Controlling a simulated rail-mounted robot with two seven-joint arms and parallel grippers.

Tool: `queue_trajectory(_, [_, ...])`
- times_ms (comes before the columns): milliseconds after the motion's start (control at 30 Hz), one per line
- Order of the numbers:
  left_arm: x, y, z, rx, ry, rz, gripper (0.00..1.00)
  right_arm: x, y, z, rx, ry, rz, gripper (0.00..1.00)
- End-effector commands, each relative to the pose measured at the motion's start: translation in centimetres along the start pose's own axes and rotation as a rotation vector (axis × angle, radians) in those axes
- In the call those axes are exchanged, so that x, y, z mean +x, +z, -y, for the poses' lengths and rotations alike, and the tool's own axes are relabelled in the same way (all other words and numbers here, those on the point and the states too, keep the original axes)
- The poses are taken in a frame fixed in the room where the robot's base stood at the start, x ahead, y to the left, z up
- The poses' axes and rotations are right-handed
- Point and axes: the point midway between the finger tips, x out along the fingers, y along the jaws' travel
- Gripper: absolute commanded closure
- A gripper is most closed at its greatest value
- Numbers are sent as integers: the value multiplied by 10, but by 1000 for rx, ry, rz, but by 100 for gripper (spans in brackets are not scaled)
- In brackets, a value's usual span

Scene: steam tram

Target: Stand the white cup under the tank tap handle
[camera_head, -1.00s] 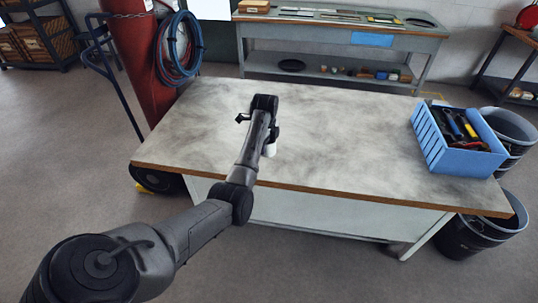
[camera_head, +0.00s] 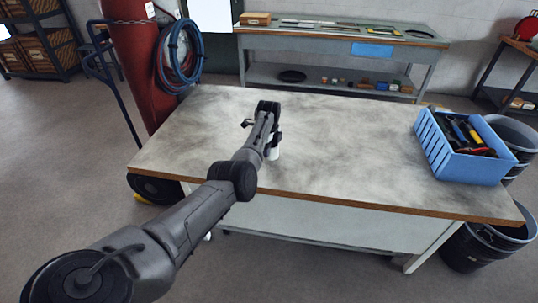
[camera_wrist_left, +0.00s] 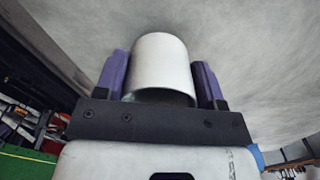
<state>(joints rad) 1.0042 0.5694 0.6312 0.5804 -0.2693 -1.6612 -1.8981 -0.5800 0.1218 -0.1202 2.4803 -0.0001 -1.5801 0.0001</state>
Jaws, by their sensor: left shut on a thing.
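The white cup (camera_wrist_left: 162,66) is held between the two purple finger pads of my left gripper (camera_wrist_left: 162,80) in the left wrist view. In the head view, my left gripper (camera_head: 274,138) is above the middle of the grey worktable (camera_head: 350,155). A small part of the white cup (camera_head: 273,154) shows below it, the rest hidden by the gripper and arm. I cannot tell whether the cup touches the tabletop. I cannot make out a tank tap handle in either view. My right gripper is not in view.
A blue crate of tools (camera_head: 463,160) stands at the table's right end. A red cylinder (camera_head: 143,60) with a coiled blue hose (camera_head: 181,55) is behind the left end. A grey bench (camera_head: 340,33) stands behind. Most of the tabletop is clear.

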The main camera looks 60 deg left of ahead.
Motion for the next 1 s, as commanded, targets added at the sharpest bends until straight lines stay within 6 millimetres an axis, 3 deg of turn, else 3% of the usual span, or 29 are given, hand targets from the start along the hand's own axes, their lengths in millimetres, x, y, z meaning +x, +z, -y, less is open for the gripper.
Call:
queue_trajectory(200, [30, -1, 0, 1, 0, -1, 62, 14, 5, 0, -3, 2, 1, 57])
queue_trajectory(633, [34, -1, 0, 2, 1, 0, 62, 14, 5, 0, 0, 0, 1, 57])
queue_trajectory(667, [34, -1, 0, 2, 1, 0, 36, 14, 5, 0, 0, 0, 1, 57])
queue_trajectory(900, [34, -1, 0, 2, 0, 0, 13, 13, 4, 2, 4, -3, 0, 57])
queue_trajectory(1000, [34, -1, 0, 2, 0, 0, 12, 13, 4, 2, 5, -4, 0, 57])
